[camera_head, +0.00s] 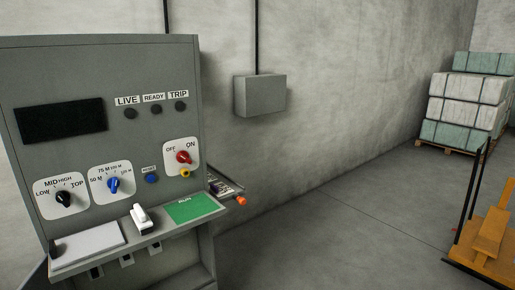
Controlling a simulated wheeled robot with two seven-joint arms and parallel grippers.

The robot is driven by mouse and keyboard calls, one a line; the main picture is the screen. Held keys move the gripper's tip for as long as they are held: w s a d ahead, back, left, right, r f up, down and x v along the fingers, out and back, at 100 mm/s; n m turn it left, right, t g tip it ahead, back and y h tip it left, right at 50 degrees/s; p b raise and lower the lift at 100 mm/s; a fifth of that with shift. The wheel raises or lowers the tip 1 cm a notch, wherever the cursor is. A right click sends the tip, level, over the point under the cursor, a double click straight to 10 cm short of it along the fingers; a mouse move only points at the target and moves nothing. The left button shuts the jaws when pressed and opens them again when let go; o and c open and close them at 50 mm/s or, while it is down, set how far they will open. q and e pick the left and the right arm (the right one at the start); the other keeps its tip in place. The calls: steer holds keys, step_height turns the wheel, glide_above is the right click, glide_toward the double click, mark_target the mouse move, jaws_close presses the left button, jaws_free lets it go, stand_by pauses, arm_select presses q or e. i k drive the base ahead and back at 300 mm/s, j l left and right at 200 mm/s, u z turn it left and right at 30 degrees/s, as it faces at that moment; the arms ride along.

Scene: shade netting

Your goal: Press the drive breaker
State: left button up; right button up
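A grey control cabinet (100,80) stands at the left. No label reading drive breaker is legible. On its face is a red rotary switch (183,157) on a white plate marked OFF and ON, with a small yellow button (185,173) under it. A round blue button (151,178) sits left of that plate, under a label too small to read. A black knob (64,198) is marked LOW, MID, HIGH, TOP. A blue knob (113,185) has a scale in metres. Neither gripper is in view.
The cabinet's ledge holds a white block-like piece (142,219), a green RUN plate (190,207) and a pale sheet (90,243). An orange-tipped item (240,201) sticks out at the right side. Wrapped bales (465,100) and an orange frame (490,235) stand far right; floor between is clear.

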mark_target(94, 272)
steer(key=k+j, duration=0.1)
steer(key=j, duration=0.75)
steer(key=k+j+z, duration=0.1)
steer(key=j, duration=0.35)
steer(key=k+j, duration=0.15)
steer(key=j, duration=0.7)
steer(key=k+j, duration=0.15)
steer(key=j, duration=0.3)
steer(key=k+j+z, duration=0.1)
steer(key=j, duration=0.35)
steer(key=k+j, duration=0.1)
steer(key=j, duration=0.3)
